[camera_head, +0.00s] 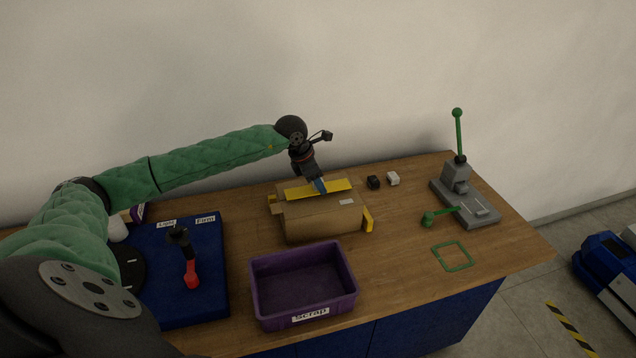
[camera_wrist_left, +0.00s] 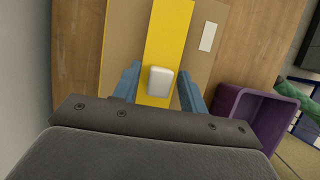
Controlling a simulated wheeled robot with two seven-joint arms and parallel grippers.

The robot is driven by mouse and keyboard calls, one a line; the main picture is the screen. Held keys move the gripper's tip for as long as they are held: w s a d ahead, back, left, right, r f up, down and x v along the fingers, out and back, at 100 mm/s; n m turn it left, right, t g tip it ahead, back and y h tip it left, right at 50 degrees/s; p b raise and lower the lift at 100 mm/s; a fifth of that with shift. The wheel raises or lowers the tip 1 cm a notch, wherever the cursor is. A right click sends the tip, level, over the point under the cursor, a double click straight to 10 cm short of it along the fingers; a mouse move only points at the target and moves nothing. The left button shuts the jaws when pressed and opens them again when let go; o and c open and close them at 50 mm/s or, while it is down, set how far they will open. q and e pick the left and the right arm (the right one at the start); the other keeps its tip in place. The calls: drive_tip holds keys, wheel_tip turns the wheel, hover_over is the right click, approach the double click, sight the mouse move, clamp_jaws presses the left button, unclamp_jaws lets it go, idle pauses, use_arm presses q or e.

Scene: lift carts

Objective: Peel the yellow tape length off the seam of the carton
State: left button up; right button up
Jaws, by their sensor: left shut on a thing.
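The brown carton (camera_head: 325,221) stands near the middle of the bench. The yellow tape length (camera_head: 337,185) runs along its top as a flat strip, with yellow ends showing down the carton's left and right sides. In the left wrist view the tape (camera_wrist_left: 166,30) passes between the blue fingers, with a pale grey block (camera_wrist_left: 159,82) on it. My left gripper (camera_head: 319,186) is at the carton's top, shut on the tape, one finger at each side of it. Whether the strip has lifted from the seam is hard to tell. My right gripper is not seen.
A purple scrap bin (camera_head: 303,284) stands in front of the carton. A blue mat (camera_head: 208,255) with a black and red tool (camera_head: 189,263) lies left. Small black (camera_head: 373,182) and white (camera_head: 393,179) blocks sit behind right. A grey lever press (camera_head: 464,196) and green square outline (camera_head: 453,257) are at right.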

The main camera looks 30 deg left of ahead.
use_arm(q)
drive_tip(key=shift+r, duration=0.2)
drive_tip(key=shift+r+p, duration=0.3)
drive_tip(key=shift+r, duration=3.15)
